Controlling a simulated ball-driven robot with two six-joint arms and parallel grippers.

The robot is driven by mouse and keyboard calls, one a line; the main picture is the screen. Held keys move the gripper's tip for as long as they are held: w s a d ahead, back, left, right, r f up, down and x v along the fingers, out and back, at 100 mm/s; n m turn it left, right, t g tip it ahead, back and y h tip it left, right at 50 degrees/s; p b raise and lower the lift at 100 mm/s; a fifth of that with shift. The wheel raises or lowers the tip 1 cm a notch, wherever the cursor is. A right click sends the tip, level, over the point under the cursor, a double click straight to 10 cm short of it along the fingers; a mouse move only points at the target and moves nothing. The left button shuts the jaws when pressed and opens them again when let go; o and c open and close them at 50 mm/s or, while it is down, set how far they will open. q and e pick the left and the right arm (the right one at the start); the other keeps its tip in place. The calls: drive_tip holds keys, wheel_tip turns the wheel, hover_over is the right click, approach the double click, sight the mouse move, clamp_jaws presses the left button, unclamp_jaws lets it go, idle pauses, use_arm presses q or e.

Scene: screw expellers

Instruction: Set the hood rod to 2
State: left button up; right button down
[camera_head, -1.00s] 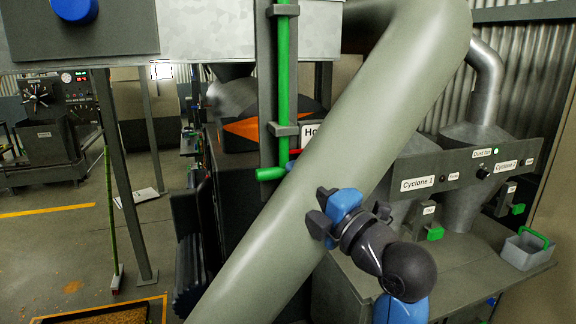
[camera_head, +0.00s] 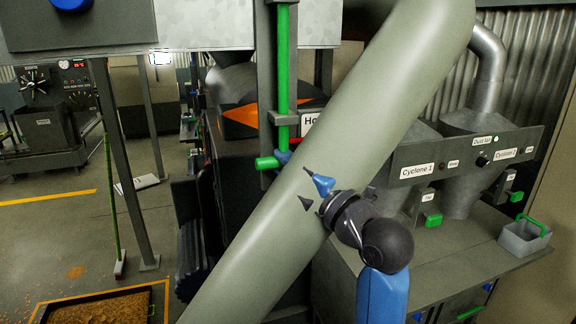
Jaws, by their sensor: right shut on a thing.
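The hood rod (camera_head: 284,70) is a green upright bar in a dark bracket, with a green handle (camera_head: 266,163) sticking out to the left at its low end. A label (camera_head: 309,124) starting "Ho" is partly hidden by the duct; I can read no position numbers. My right gripper (camera_head: 306,187) is in front of the duct, to the right of and a little below the handle, apart from it in the picture. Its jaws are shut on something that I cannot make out. A small blue piece shows beside the handle. My left gripper is not in view.
A thick grey-green duct (camera_head: 340,130) slants across the middle, close behind my right gripper. A panel with Cyclone 1 and 2 labels (camera_head: 470,157) and a grey bin (camera_head: 520,240) are at right. A tray of brown material (camera_head: 105,308) lies at lower left.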

wheel_tip(320, 180, down, 8)
drive_tip(key=b, duration=0.7)
drive_tip(key=shift+b, duration=0.4)
drive_tip(key=c, duration=1)
unclamp_jaws()
